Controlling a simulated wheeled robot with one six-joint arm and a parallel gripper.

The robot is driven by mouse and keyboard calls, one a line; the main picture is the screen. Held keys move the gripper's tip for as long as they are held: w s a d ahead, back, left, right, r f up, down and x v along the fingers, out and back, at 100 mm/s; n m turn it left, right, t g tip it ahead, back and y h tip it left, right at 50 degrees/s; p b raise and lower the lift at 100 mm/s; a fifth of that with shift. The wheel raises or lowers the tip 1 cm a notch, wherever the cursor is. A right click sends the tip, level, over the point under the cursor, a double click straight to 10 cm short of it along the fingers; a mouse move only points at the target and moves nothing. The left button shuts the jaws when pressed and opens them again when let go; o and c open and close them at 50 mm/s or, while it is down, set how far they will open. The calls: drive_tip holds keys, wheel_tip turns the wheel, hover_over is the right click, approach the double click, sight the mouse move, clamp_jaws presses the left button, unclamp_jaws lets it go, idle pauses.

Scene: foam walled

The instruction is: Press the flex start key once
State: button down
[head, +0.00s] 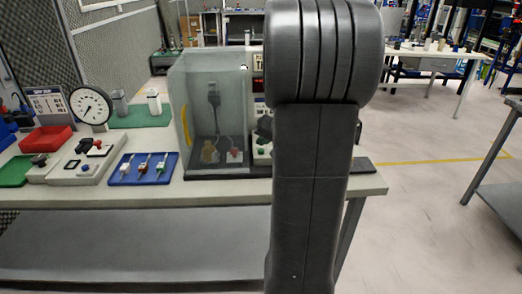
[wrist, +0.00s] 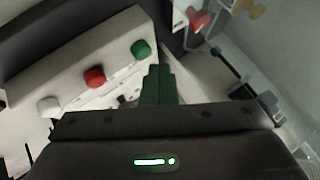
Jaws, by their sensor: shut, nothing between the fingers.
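A pale control box (wrist: 100,65) fills the left of the wrist view. It carries a green key (wrist: 140,49), a red key (wrist: 95,77) and a white key (wrist: 48,106); I cannot read which is the flex start key. My gripper (wrist: 158,72) is shut and empty, its fingertips just below and right of the green key. I cannot tell whether they touch the box. In the head view a pale box with green on it (head: 262,151) shows partly beside my arm, which hides the rest.
A clear-walled enclosure (head: 205,80) stands left of my arm on the bench (head: 230,190). A blue tray (head: 127,177), a dial gauge (head: 90,106) and a red bin (head: 46,139) stand farther left. In the wrist view a red knob (wrist: 200,20) lies right of the fingers.

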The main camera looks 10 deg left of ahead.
drive_tip(key=shift+f, duration=0.15)
drive_tip(key=shift+f+b, duration=0.3)
drive_tip(key=shift+b, duration=0.3)
